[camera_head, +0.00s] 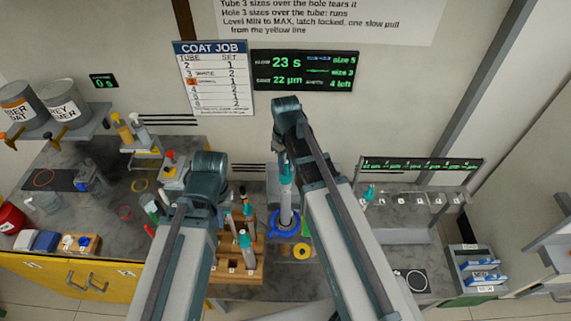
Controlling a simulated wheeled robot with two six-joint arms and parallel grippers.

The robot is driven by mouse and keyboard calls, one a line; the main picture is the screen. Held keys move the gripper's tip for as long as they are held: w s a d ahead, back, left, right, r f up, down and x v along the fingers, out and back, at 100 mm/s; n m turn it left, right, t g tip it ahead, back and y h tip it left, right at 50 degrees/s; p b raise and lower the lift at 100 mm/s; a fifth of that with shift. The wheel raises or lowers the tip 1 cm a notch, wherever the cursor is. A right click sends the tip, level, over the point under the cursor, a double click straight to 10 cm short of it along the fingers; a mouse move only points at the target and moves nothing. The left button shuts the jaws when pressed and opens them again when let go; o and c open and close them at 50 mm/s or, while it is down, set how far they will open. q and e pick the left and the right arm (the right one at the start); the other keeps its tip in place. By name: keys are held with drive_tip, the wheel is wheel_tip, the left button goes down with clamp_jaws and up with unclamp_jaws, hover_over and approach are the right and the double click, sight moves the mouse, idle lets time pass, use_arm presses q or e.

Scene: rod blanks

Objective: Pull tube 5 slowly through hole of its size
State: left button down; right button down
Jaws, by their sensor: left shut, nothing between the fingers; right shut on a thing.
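My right gripper (284,155) is shut on a tube (286,175) with a teal upper end. The tube stands upright over a blue ring (285,223), and a grey shaft runs between them. I cannot read the tube's number or see the hole. My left gripper (222,201) is shut and empty, left of the ring near the wooden rack (225,272); its fingers are mostly hidden by my arm. Several teal- and orange-topped tubes (245,240) stand in the rack. The black display (305,71) reads 23 s, 22 µm, size 5, size 3, 4 left.
A numbered holder (405,200) at the right has one teal-topped tube (368,194) at its left end. A COAT JOB board (215,78) hangs on the wall. A yellow tape roll (302,251) lies by the ring. Cans (63,100) and bottles stand at the left.

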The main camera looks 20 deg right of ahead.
sight(286, 178)
drive_tip(key=shift+f+b, duration=3.05)
drive_tip(key=shift+f, duration=0.35)
drive_tip(key=shift+f+b, duration=4.95)
drive_tip(key=shift+b, duration=0.05)
drive_tip(key=shift+f, duration=0.1)
wheel_tip(286, 178, down, 9)
drive_tip(key=b, duration=0.9)
drive_tip(key=shift+r, duration=0.3)
drive_tip(key=shift+r+p, duration=5.3)
drive_tip(key=shift+p, duration=0.2)
drive_tip(key=shift+r, duration=0.1)
